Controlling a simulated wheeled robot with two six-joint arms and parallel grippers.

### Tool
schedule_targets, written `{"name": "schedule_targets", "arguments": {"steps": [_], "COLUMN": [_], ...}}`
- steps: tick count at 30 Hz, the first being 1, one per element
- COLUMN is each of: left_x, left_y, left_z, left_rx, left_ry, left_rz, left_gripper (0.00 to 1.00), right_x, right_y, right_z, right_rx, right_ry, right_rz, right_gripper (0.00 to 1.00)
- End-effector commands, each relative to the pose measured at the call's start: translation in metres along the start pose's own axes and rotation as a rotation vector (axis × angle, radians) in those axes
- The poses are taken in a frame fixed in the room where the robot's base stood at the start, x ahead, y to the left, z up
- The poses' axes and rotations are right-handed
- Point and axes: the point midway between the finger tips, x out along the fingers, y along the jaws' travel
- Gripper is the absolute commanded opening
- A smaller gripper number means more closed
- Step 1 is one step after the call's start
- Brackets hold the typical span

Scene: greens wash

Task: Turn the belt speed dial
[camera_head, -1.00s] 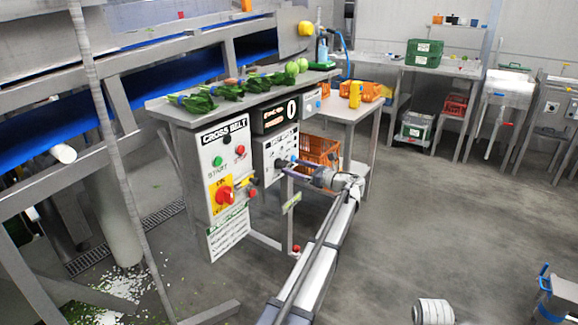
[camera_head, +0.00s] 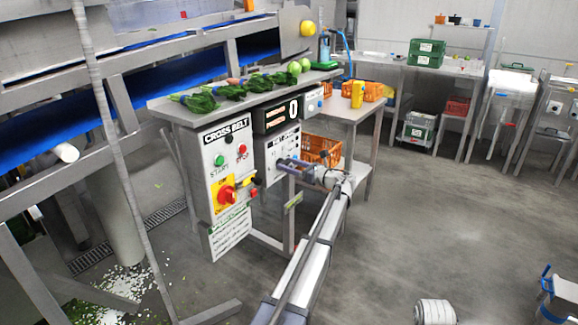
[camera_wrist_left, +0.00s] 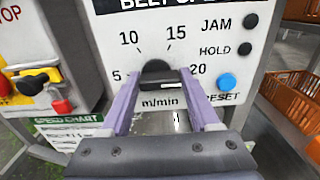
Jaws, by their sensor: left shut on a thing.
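The belt speed dial (camera_wrist_left: 157,72) is a black knob on a white panel (camera_wrist_left: 195,52) marked 5, 10, 15, 20 and m/min. My left gripper (camera_wrist_left: 157,82) has its two purple-grey fingers on either side of the knob and is shut on it. In the head view my left gripper (camera_head: 284,163) reaches the panel (camera_head: 285,142) below the display reading 0, and hides the dial there. My right gripper is not in view.
A cross belt box (camera_head: 228,155) with start and stop buttons and a red-yellow switch (camera_head: 226,195) stands left of the panel. Blue and black JAM, HOLD and RESET buttons sit right of the dial. Leafy greens (camera_head: 230,92) lie on the shelf above. An orange crate (camera_head: 322,150) is behind.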

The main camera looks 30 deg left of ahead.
Motion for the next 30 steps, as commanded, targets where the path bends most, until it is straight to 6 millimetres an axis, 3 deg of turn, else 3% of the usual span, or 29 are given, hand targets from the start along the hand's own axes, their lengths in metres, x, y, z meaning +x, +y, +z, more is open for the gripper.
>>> {"name": "schedule_targets", "arguments": {"steps": [2,12,20,30], "left_x": [-0.0001,-0.0002,-0.0003,-0.0004], "left_y": [0.0001,0.0001,0.0003,0.0015], "left_z": [0.0000,-0.0001,0.0002,0.0012], "left_rx": [0.000,0.000,-0.033,-0.266], "left_ry": [0.000,0.000,0.000,0.000], "left_rz": [0.000,0.001,0.001,0.001], "left_gripper": [0.44,0.07,0.07,0.07], "right_x": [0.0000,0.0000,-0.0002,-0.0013], "right_y": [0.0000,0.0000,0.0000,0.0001], "right_z": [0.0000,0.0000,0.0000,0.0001], "right_rx": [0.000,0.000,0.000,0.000], "right_ry": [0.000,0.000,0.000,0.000], "right_rz": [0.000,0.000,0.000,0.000], "right_gripper": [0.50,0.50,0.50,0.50]}}
